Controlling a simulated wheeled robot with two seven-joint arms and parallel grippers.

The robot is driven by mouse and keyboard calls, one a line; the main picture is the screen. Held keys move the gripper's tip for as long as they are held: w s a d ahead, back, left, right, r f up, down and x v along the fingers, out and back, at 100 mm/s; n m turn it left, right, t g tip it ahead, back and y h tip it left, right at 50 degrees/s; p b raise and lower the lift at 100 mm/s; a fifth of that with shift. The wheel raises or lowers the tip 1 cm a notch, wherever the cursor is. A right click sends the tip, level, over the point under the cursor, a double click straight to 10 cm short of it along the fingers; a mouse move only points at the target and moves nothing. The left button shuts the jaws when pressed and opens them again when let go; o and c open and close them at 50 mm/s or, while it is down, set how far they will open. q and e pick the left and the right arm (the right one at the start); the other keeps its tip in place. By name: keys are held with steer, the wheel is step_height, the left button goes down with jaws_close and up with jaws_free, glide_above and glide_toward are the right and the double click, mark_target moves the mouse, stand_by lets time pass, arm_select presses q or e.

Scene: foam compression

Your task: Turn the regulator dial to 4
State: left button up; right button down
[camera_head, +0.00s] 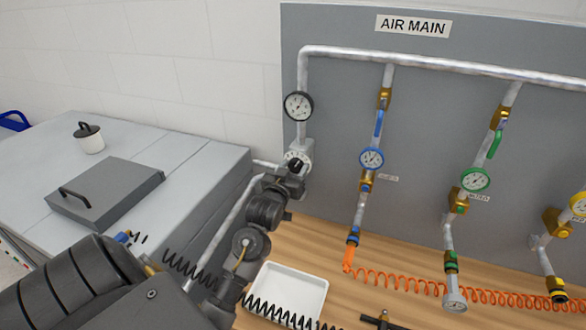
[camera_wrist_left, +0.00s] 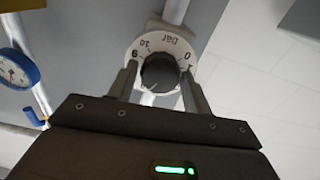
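The regulator dial is a white disc with numbers and a black knob (camera_wrist_left: 160,73); its white face (camera_wrist_left: 140,48) reads "bar" with 0, 1, 9 and 10 visible in the left wrist view. It also shows in the head view as a white dial (camera_head: 293,157) below a black-rimmed gauge (camera_head: 298,106). My left gripper (camera_wrist_left: 160,84) is at the dial, one finger on each side of the knob. Whether the fingers touch the knob is unclear. The knob's pointer setting is hard to read. My right gripper is not in view.
A grey panel (camera_head: 350,25) carries pipes with a blue gauge (camera_head: 371,159), a green gauge (camera_head: 475,180) and valves. An orange coiled hose (camera_head: 400,284) and white tray (camera_head: 285,290) lie over the wooden bench. A grey cabinet (camera_head: 130,140) stands left.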

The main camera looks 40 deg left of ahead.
arm_select(q)
steer(key=c, duration=0.6)
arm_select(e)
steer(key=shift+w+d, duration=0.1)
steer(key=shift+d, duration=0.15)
arm_select(q)
steer(key=shift+n, duration=0.4)
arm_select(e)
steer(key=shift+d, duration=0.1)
arm_select(q)
steer(key=n, duration=0.4)
steer(key=shift+n, duration=0.3)
steer(key=n, duration=0.4)
steer(key=shift+a, duration=0.1)
steer(key=shift+n, duration=0.5)
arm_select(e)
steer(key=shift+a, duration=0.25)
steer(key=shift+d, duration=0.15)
